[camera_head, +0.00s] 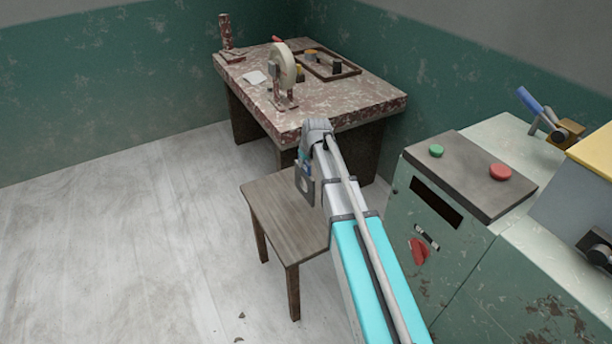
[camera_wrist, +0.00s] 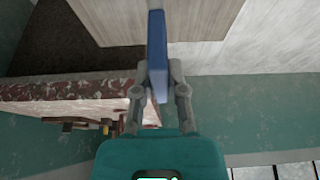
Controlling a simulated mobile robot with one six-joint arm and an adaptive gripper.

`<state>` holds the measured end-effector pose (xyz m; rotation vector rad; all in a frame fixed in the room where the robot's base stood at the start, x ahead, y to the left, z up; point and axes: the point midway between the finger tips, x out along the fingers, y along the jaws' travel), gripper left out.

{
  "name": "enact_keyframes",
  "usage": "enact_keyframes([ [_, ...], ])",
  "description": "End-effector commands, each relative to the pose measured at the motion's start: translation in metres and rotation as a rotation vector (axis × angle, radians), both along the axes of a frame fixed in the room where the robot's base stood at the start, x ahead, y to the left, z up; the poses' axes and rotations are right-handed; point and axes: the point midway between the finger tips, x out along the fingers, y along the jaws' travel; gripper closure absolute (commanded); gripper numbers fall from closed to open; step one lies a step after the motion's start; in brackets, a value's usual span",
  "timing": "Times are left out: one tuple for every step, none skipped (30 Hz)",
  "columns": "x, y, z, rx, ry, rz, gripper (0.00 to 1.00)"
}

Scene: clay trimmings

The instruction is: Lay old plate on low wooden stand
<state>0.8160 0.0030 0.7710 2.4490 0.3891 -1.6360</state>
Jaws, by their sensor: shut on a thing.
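My gripper (camera_wrist: 157,82) is shut on a narrow blue slab (camera_wrist: 156,35), which I take to be the old plate. The wrist view shows it nearly edge-on between the two fingers. The low wooden stand (camera_head: 270,210) has a flat brown top and stands on the floor in front of the work table. In the head view my arm's end hangs over the stand's back right part, and its fingers and the plate cannot be made out clearly. A pale wooden surface, probably the stand's top (camera_wrist: 115,18), lies beyond the plate in the wrist view, apparently apart from it.
The red-topped work table (camera_head: 350,105) behind the stand carries a wheel device (camera_head: 285,75), a framed tray (camera_head: 345,74) and a white sheet (camera_head: 255,78). A green machine cabinet (camera_head: 425,215) with buttons stands at the right. The floor at the left is clear.

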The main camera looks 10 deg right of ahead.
Motion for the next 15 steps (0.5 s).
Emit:
enact_keyframes([
  [0.0045, 0.0001, -0.0070, 0.000, -0.001, 0.000, 1.00],
  [0.0058, 0.0002, -0.0083, 0.000, -0.001, 0.000, 1.00],
  [0.0072, 0.0003, -0.0096, 0.000, -0.001, 0.000, 1.00],
  [0.0080, 0.0003, -0.0104, 0.000, -0.001, 0.000, 1.00],
  [0.0086, 0.0003, -0.0109, 0.000, -0.001, 0.000, 1.00],
  [0.0091, 0.0004, -0.0113, 0.000, -0.001, 0.000, 1.00],
  [0.0093, 0.0004, -0.0113, 0.000, -0.001, 0.000, 1.00],
  [0.0094, 0.0005, -0.0113, 0.000, -0.001, 0.000, 1.00],
  [0.0094, 0.0006, -0.0111, 0.000, -0.001, 0.000, 1.00],
  [0.0094, 0.0005, -0.0110, 0.000, -0.001, 0.000, 1.00],
  [0.0094, 0.0006, -0.0107, 0.000, -0.001, 0.001, 1.00],
  [0.0092, 0.0007, -0.0106, 0.000, -0.001, 0.001, 1.00],
  [0.0092, 0.0007, -0.0106, 0.000, -0.001, 0.001, 1.00],
  [0.0091, 0.0008, -0.0106, 0.000, -0.001, 0.001, 1.00],
  [0.0092, 0.0009, -0.0105, 0.000, -0.001, 0.001, 1.00],
])
